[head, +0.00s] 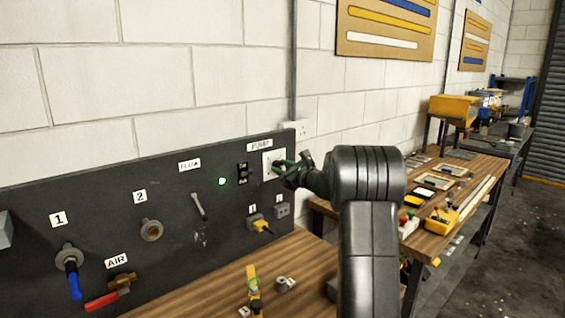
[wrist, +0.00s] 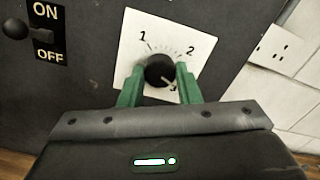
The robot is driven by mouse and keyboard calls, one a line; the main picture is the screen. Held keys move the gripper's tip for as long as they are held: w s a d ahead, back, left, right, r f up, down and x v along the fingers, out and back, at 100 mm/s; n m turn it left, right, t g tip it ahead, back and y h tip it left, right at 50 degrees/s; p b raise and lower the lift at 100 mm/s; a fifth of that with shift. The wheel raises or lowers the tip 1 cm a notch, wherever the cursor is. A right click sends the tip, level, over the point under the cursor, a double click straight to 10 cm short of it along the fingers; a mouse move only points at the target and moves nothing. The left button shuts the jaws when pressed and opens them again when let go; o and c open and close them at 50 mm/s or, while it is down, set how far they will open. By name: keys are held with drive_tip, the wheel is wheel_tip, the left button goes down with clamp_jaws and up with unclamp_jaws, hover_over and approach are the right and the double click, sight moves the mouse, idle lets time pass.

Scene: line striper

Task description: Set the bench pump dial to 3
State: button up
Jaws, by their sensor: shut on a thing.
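The pump dial is a round black knob (wrist: 159,71) on a white plate (wrist: 126,40) marked 1, 2 and 3. The plate also shows in the head view (head: 267,158), under the PUMP label. My gripper (wrist: 159,80) has its green fingers on either side of the knob and is shut on it. A pale mark at the knob's lower right appears to point toward the 3. The right finger partly covers the area by the 3. In the head view my gripper (head: 285,168) reaches the plate from the right, and the knob itself is hidden.
A wall socket (wrist: 273,46) is to the right. Valves and a lever fill the panel's left. A wooden bench (head: 215,287) with small parts lies below.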

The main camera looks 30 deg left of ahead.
drive_tip(key=m+p, duration=0.2)
drive_tip(key=m, duration=0.1)
drive_tip(key=shift+m, duration=0.3)
drive_tip(key=shift+m+p, duration=0.4)
drive_tip(key=shift+p, duration=0.15)
drive_tip(key=shift+f, duration=0.15)
drive_tip(key=o, duration=1)
drive_tip(key=b+v, duration=0.3)
drive_tip(key=v, duration=1.1)
drive_tip(key=shift+b, duration=0.4)
